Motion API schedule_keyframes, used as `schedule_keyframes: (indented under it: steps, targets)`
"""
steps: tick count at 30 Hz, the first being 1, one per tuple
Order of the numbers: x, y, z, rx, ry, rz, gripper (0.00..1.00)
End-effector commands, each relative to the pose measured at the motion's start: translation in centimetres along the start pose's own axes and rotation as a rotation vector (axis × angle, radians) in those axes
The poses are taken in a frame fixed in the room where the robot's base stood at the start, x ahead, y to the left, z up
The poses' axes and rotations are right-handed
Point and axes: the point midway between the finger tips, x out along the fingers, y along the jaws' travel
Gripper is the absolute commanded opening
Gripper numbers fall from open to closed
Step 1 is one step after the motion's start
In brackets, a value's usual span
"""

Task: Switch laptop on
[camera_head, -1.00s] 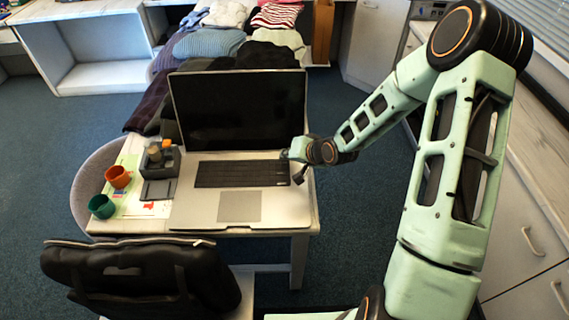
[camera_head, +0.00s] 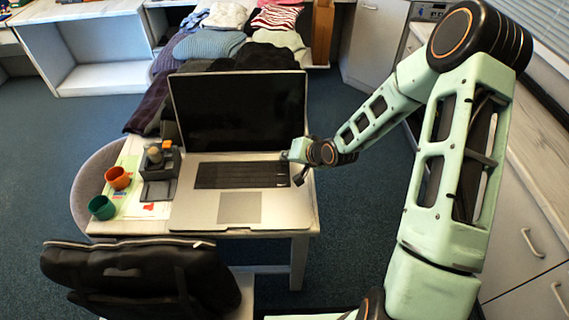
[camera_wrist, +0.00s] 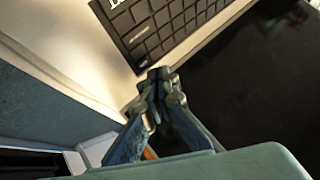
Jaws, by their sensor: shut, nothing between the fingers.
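The open laptop (camera_head: 240,207) stands on the small table, its black screen (camera_head: 240,112) dark and its keyboard (camera_head: 241,174) towards the robot. My gripper (camera_head: 299,178) is at the right edge of the keyboard deck, near the keyboard's upper right corner. In the wrist view my gripper (camera_wrist: 160,76) is shut and empty, its tips close to the corner of the keyboard (camera_wrist: 165,30). The dark screen (camera_wrist: 265,80) fills the right side there. I cannot tell whether the tips touch the laptop. No power key can be made out.
An orange cup (camera_head: 117,178), a green cup (camera_head: 101,207) and a grey organiser (camera_head: 160,172) stand on the table left of the laptop. A black chair (camera_head: 140,275) is in front. Folded clothes (camera_head: 209,44) lie behind. Drawers (camera_head: 530,240) line the right.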

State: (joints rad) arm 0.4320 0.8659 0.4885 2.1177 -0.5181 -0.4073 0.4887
Motion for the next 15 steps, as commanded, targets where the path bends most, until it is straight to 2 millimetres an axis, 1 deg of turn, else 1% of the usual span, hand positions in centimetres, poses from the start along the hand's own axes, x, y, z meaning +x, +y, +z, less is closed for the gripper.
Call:
schedule_keyframes:
  steps: [10,15]
  targets:
    - [0.64,0.47,0.47,0.001,0.0,0.0,0.0]
    - [0.6,0.44,0.43,0.0,0.0,0.0,0.0]
